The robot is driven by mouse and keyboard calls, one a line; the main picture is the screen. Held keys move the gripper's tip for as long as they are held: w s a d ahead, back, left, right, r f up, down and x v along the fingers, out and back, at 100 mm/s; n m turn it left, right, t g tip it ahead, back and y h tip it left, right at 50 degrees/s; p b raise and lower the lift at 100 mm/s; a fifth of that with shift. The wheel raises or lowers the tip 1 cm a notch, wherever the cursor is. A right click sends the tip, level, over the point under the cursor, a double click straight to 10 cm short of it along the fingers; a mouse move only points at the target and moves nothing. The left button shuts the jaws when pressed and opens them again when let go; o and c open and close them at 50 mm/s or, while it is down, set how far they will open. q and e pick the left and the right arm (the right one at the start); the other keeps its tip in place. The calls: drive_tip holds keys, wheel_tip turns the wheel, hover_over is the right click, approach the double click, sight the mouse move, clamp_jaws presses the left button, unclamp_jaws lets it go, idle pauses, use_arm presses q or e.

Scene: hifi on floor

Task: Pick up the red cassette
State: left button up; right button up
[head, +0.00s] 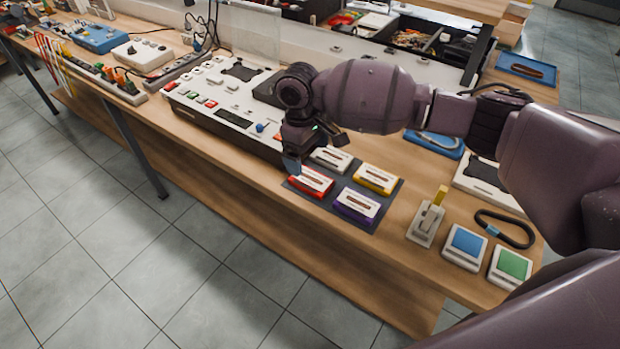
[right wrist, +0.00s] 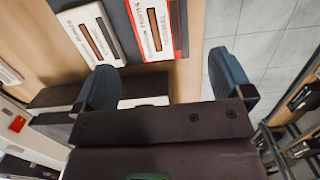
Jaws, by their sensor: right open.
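The red cassette (head: 312,183) lies flat at the near left corner of a dark grey mat (head: 336,183) on the wooden bench. In the right wrist view the red cassette (right wrist: 156,28) shows at the top, just beyond the fingertips, with its far part cut off. My right gripper (head: 292,166) hangs close to the left end of the red cassette. Its blue-grey fingers are spread with nothing between them, as the right wrist view (right wrist: 163,78) shows. My left gripper is out of view.
A white cassette (head: 331,159), a yellow cassette (head: 377,179) and a purple cassette (head: 357,205) share the mat. A long white hi-fi console (head: 225,105) stands left of it. The bench's front edge runs close by the red cassette, with open floor (head: 220,290) beyond.

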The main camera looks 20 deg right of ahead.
sight(311, 179)
wheel_tip(311, 179, down, 3)
drive_tip(key=shift+s+d+r, duration=0.1)
drive_tip(key=shift+f, duration=0.75)
drive_tip(key=f, duration=0.1)
drive_tip(key=f+b, duration=0.1)
drive_tip(key=f, duration=0.2)
drive_tip(key=shift+d+f, duration=0.15)
drive_tip(key=shift+d, duration=0.1)
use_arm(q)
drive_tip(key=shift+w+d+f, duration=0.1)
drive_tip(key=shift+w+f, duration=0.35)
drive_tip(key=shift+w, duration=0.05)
use_arm(e)
drive_tip(key=shift+c, duration=0.2)
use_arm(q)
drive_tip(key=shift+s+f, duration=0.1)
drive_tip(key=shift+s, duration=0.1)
use_arm(e)
drive_tip(key=c, duration=1)
